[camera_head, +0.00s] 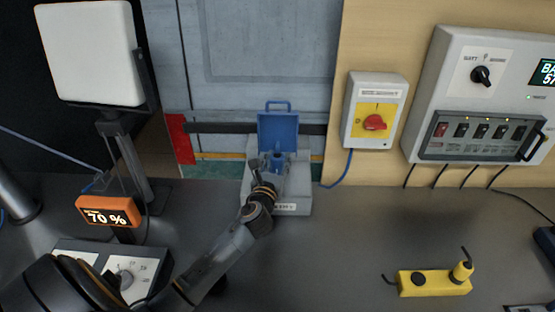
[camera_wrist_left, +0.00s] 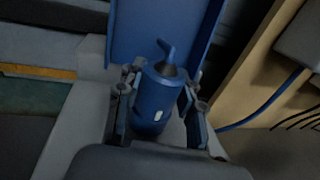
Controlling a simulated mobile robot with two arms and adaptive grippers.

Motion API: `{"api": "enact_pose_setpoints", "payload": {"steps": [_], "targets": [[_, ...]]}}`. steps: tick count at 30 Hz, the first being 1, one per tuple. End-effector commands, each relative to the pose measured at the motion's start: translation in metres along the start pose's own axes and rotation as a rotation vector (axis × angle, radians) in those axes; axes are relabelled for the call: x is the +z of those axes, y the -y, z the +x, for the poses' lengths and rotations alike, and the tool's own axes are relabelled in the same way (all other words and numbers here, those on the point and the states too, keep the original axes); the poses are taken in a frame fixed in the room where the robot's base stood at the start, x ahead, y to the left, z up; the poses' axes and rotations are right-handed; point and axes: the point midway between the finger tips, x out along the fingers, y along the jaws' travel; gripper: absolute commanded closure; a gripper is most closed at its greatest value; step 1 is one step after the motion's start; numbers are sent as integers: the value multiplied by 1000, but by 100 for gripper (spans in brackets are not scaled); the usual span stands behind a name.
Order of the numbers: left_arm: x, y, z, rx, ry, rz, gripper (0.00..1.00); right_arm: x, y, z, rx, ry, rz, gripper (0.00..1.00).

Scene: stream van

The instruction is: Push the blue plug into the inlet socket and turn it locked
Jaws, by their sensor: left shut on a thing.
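The blue plug (camera_wrist_left: 150,108) stands roughly upright between the fingers of my left gripper (camera_wrist_left: 157,100) in the left wrist view. The fingers are shut on its sides. A pale mark shows on its body. In the head view my left gripper (camera_head: 268,176) is at the grey inlet box (camera_head: 293,206), in front of its raised blue lid (camera_head: 278,133). The lid also stands behind the plug in the wrist view (camera_wrist_left: 165,32). The socket is hidden under the plug and gripper, so I cannot tell how deep the plug sits or whether it is turned. My right gripper is not in view.
A grey box with a red rotary switch (camera_head: 374,122) and a larger control panel (camera_head: 477,98) are on the wall at right. A yellow device (camera_head: 434,283) lies at front right. A lamp panel (camera_head: 90,48) and an orange display (camera_head: 107,213) stand at left.

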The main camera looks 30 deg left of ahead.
Motion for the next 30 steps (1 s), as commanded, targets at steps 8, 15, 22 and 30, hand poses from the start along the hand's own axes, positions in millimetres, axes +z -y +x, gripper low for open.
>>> {"api": "enact_pose_setpoints", "payload": {"steps": [8, 15, 22, 30], "targets": [[0, 1, 0, 135, 1, -5, 99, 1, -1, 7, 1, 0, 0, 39], [0, 0, 0, 263, 1, -3, 99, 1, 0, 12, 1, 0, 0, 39], [1, -1, 0, 281, 1, -1, 100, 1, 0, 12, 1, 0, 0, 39], [0, 0, 0, 331, 1, -4, 100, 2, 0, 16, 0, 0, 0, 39]]}}
